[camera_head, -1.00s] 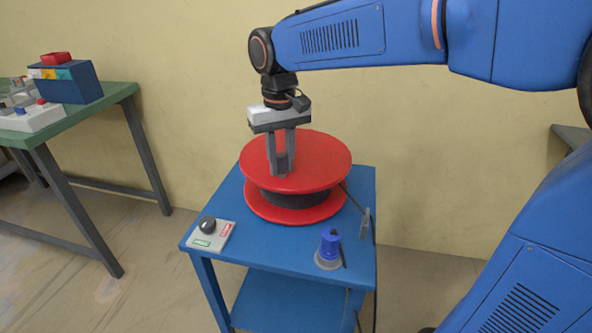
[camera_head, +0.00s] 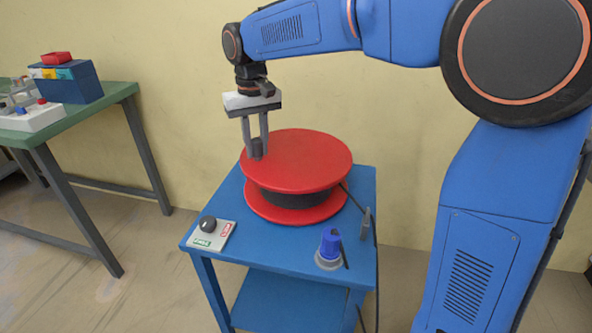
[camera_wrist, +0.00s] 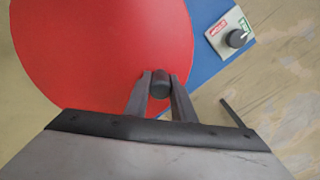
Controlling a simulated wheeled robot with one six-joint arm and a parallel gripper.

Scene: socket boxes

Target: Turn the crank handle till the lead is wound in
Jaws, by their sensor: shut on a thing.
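A red cable reel (camera_head: 318,150) lies flat on the blue cart, with dark lead wound between its two discs. Its red top disc also fills much of the wrist view (camera_wrist: 95,50). A short dark crank handle (camera_head: 256,148) stands up near the disc's left edge. My gripper (camera_head: 257,146) points down and is shut on this handle. In the wrist view the handle (camera_wrist: 160,84) sits between the two fingers. The lead (camera_head: 354,200) leaves the reel at the right and runs over the cart's right side; its far end is hidden.
The blue cart (camera_head: 205,255) carries a grey switch box (camera_head: 212,234) with a black knob at front left, a blue plug-like piece (camera_head: 330,243) on a grey base at front right, and a small grey bracket (camera_head: 365,222). A green table (camera_head: 75,118) stands at the left.

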